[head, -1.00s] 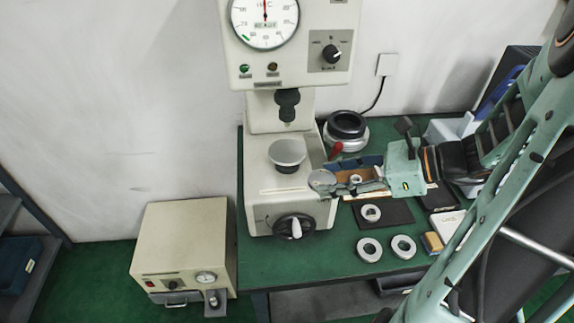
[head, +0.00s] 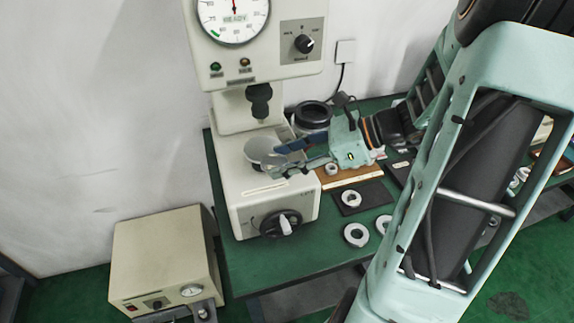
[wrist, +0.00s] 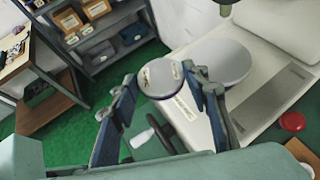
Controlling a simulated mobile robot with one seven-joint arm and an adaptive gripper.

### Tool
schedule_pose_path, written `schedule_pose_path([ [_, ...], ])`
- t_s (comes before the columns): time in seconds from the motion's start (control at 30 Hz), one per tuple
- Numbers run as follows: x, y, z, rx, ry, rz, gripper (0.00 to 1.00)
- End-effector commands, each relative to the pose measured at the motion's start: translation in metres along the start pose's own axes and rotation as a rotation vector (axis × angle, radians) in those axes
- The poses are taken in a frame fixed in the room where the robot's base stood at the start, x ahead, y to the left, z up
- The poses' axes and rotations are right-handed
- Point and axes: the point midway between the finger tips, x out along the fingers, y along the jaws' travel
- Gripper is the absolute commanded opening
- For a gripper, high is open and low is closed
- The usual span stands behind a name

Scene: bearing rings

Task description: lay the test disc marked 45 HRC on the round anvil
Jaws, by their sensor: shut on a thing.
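My gripper (head: 279,159) is shut on a flat grey metal test disc (wrist: 161,75), pinched at its rim between the two fingertips. The disc has small marks on its face, too small to read. The round anvil (head: 257,149), a wide pale grey plate, stands on the tester's base under the dark indenter. In the wrist view the anvil (wrist: 222,62) is just right of the disc and seems lower. In the head view the fingertips overlap the anvil's right edge. The disc is hard to make out there, and I cannot tell its height above the anvil.
The dark indenter (head: 259,100) hangs above the anvil. A black knob (head: 281,223) is on the tester's front. Ring-shaped bearings (head: 356,235) and a dark mat (head: 358,197) lie on the green bench to the right. A beige box (head: 160,258) stands at lower left.

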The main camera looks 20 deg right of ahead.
Motion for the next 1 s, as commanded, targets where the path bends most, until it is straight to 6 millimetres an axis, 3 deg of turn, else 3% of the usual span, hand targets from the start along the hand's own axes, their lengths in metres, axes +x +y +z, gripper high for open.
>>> schedule_pose_path([
  [0.6, 0.032, -0.061, 0.002, 0.000, -0.001, 0.001, 0.08],
  [1.0, 0.044, -0.084, -0.001, 0.000, -0.001, -0.002, 0.08],
])
